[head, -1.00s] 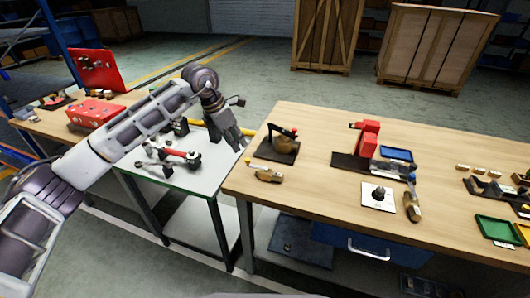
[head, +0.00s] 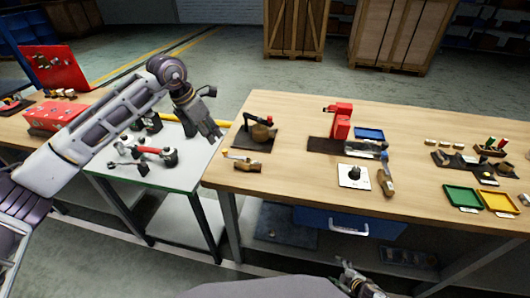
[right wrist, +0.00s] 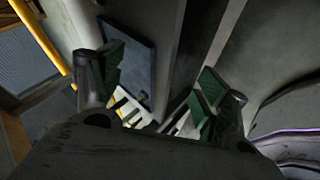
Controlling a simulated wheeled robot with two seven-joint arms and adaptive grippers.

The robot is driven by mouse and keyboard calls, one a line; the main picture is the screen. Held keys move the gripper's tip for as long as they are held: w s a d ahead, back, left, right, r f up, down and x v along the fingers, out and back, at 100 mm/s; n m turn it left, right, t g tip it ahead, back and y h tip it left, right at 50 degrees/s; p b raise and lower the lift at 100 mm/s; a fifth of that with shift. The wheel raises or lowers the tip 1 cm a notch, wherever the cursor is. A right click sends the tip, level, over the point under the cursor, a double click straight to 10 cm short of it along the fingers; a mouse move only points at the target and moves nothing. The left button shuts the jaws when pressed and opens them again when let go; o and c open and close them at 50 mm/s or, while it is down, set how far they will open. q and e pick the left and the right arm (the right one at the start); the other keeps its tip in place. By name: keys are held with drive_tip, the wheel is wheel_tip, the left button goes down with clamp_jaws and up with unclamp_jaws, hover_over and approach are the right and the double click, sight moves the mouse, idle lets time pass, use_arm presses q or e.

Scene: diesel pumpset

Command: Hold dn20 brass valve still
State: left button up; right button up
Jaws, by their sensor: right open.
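Several brass-coloured fittings are on the wooden bench in the head view; I cannot tell which is the DN20 valve. One brass fitting (head: 243,163) lies near the bench's left front corner. A rounder brass body (head: 261,132) sits on a dark plate behind it. Another brass piece (head: 387,183) lies beside a white square plate. My left gripper (head: 215,133) hangs over the gap between the white table and the bench, seemingly empty; its jaw opening is unclear. My right gripper (head: 350,272) is low in front of the bench. In the right wrist view it (right wrist: 155,95) is open and empty.
The wooden bench (head: 290,185) carries a red fixture (head: 341,121), a blue tray (head: 369,134), a green tray (head: 462,196) and a yellow tray (head: 498,201). A white side table (head: 180,174) holds tools. A blue drawer (head: 345,224) is under the bench.

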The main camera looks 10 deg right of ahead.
drive_tip(key=w+a+r+n+g+y, duration=0.1)
drive_tip(key=a+r+n+y, duration=0.25)
drive_tip(key=r+n, duration=0.2)
drive_tip(key=w+a+r+n+y, duration=0.2)
drive_tip(key=a+r+n, duration=0.3)
drive_tip(key=r, duration=0.1)
drive_tip(key=s+a+r+n+g, duration=0.3)
drive_tip(key=s+r+n+g, duration=0.15)
drive_tip(key=s+n, duration=0.25)
drive_tip(key=s+a+r+n+g, duration=0.4)
drive_tip(key=s+r+n, duration=0.2)
drive_tip(key=s, duration=0.2)
drive_tip(key=w+a+r+t+y, duration=0.1)
drive_tip(key=w+a+r+t, duration=0.1)
drive_tip(key=w+a+r, duration=0.4)
drive_tip(key=w+a+r+t+y, duration=0.1)
drive_tip(key=w+a+r, duration=0.3)
drive_tip(key=r, duration=0.5)
drive_tip(key=w+a+r+t+y, duration=0.1)
drive_tip(key=w+a+r+t, duration=0.1)
drive_tip(key=w+a+r, duration=0.35)
drive_tip(key=w+r+n+t+y, duration=0.2)
drive_tip(key=w+r+n+t, duration=0.6)
drive_tip(key=w+r, duration=0.5)
drive_tip(key=shift+w+r+t, duration=0.4)
drive_tip(key=shift+w+t, duration=0.05)
drive_tip(key=shift+w, duration=1)
drive_tip(key=shift+f, duration=0.1)
